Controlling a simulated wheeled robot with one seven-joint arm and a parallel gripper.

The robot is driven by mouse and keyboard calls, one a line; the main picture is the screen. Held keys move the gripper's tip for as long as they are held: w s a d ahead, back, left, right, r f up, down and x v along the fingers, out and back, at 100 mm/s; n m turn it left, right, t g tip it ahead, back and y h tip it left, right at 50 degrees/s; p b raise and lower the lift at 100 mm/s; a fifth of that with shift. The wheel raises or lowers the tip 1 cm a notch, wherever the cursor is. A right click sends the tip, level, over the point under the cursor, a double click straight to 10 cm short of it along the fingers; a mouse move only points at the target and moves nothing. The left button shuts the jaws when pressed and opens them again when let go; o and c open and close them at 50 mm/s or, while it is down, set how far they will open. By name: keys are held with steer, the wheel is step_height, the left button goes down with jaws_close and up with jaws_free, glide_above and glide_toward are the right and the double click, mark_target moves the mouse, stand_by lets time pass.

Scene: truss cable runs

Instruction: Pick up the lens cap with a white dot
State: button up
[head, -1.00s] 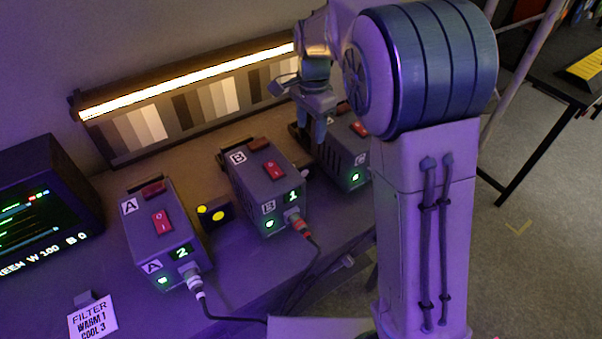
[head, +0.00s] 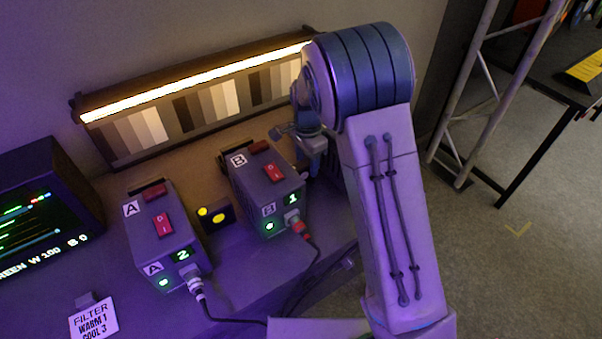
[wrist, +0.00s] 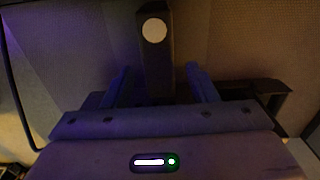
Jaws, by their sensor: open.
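In the wrist view a dark, narrow piece with a round white dot (wrist: 154,52) fits the lens cap with a white dot. Its near part lies between the two fingers of my gripper (wrist: 159,78), with a gap visible on each side. The dot sits beyond the fingertips. My gripper is open and holds nothing. In the head view my gripper (head: 312,155) is low behind box B, partly covered by my arm. The white-dot cap cannot be made out in the head view.
Box B (head: 268,190) stands close to my gripper, and box A (head: 162,228) is farther left. A dark piece with yellow dots (head: 216,214) lies between them. A lit strip with grey charts (head: 200,85) runs along the back. Cables hang at the front edge.

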steer(key=shift+f, duration=1.1)
steer(key=c, duration=1.1)
steer(key=shift+r, duration=0.15)
